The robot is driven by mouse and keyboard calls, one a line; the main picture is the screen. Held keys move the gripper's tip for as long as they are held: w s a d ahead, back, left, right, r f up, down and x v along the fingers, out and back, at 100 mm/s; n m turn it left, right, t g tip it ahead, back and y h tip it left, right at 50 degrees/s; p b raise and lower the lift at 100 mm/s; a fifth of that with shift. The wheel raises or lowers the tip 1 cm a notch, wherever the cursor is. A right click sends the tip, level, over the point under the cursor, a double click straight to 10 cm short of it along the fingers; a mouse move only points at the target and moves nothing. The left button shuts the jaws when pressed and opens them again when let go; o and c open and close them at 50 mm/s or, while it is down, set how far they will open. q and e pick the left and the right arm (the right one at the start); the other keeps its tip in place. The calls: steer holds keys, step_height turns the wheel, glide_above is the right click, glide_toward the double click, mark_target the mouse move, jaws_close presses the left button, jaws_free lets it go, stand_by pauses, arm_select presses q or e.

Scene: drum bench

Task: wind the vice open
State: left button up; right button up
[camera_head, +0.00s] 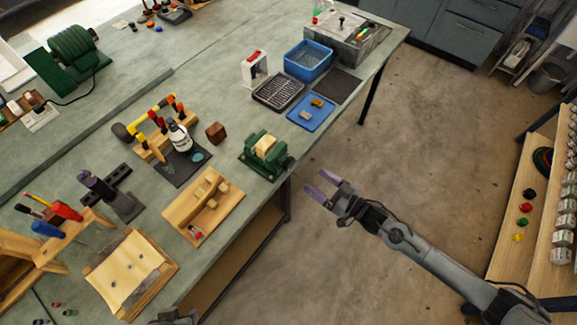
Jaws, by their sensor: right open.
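The green vice (250,158) is mounted at the front edge of the bench, with a pale block (266,144) between its jaws. A dark part, which looks like its handle end (289,163), sticks out over the bench edge; the handle's details are too small to tell. My right gripper (320,182) is open and empty, its two lilac fingers pointing left toward the bench. It is over the floor, apart from the vice, below and right of it in the picture. My left gripper's fingers do not show; only a grey part, probably mine, shows at the bottom edge.
On the bench (215,95), a wooden board (222,205), a tool rack (150,140), a white bottle (180,138) and a brown cube (216,132) lie left of the vice. A blue tray (311,118) and blue bin (308,62) stand beyond it. The floor (430,150) around my right gripper is clear.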

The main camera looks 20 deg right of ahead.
mark_target(291, 165)
steer(key=x, duration=1)
steer(key=shift+a+b, duration=0.15)
steer(key=shift+b, duration=0.2)
steer(key=shift+c, duration=0.4)
steer(key=c, duration=1)
